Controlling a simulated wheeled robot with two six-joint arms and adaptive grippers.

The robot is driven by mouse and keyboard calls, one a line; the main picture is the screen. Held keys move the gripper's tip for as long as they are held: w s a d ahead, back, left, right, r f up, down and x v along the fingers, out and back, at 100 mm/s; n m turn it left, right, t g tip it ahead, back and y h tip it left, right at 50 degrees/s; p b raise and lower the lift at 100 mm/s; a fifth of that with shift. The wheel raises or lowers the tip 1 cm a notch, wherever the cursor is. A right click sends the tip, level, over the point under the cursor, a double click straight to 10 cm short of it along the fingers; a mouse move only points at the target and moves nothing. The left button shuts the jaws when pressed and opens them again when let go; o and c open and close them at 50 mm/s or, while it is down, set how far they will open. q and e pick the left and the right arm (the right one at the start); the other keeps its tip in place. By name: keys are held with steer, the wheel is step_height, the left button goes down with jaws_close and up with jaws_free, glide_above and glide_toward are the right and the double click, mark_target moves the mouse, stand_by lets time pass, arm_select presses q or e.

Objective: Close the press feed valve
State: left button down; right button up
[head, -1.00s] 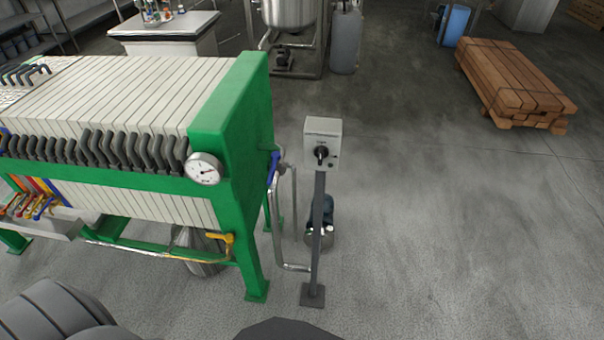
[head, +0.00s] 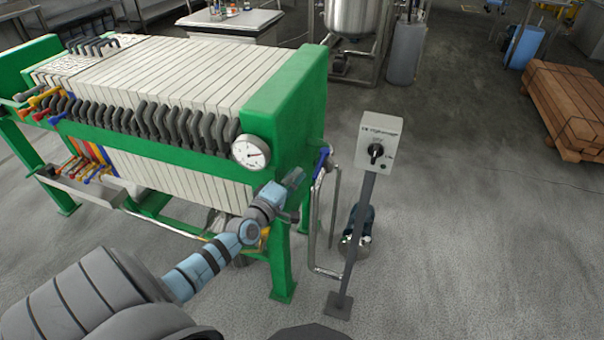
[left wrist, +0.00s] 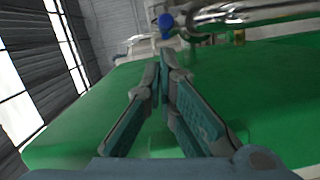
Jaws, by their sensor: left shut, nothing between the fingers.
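A filter press with a green end frame (head: 290,95) stands at the left. A valve with a blue handle (head: 321,162) sits on the piping at the right side of that frame. I take it as the press feed valve. The blue handle (left wrist: 166,22) also shows at the top of the left wrist view, beyond my fingertips. My left gripper (head: 296,178) is in front of the green frame, apart from the blue handle. In the left wrist view my left gripper (left wrist: 165,68) is shut and empty. My right gripper is not in view.
A grey control box (head: 379,142) stands on a post just right of the valve, with metal piping (head: 334,220) between. A round gauge (head: 250,152) is on the frame's front. A yellow handle (head: 265,236) is partly hidden by my arm.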

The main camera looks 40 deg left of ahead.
mark_target(319, 165)
arm_select(q)
steer(key=w+b, duration=0.1)
steer(key=w, duration=0.2)
steer(key=shift+w+a, duration=0.2)
